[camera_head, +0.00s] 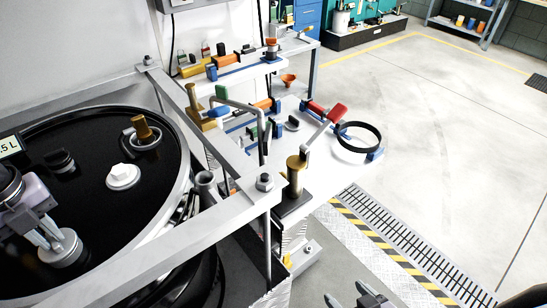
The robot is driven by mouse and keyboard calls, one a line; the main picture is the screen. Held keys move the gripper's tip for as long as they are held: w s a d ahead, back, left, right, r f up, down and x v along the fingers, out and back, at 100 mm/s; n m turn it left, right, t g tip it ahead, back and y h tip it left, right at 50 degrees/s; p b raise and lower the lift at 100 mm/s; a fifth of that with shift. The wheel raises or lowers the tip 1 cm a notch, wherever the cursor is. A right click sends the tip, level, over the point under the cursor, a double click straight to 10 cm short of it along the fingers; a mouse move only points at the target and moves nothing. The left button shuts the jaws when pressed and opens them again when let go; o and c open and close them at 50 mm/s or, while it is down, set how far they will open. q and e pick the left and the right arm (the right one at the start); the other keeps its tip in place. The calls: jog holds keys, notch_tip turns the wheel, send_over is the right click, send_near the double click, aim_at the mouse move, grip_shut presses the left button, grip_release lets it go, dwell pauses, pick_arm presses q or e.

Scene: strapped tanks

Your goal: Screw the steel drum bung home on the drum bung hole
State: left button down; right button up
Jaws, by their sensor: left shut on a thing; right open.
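A black drum lid (110,235) with a pale metal rim fills the left of the head view. My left gripper (50,238) comes in from the left edge, low over the lid. It is shut on a short round grey steel piece, which looks like the steel drum bung (62,250). The bung looks upright and sits at or just above the lid. The bung hole is not visible; I cannot tell whether the bung is in it. My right gripper (372,298) shows only partly at the bottom edge, open and well away from the drum.
A white cap (123,176), a brass fitting (143,130) in a ring and a black fitting (60,161) stand on the lid. A grey metal frame (190,228) surrounds the drum. A white bench (335,178) behind holds tools and a black ring (358,150). The floor at right is clear.

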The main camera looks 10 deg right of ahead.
pick_arm(q)
jog(key=m, duration=0.3)
jog(key=shift+m, duration=0.8)
jog(key=m, duration=0.2)
jog(key=shift+m, duration=0.3)
jog(key=c, duration=1.6)
grip_release()
jog(key=shift+m, duration=0.4)
jog(key=o, duration=0.5)
jog(key=shift+o, duration=0.2)
jog(key=shift+r, duration=0.1)
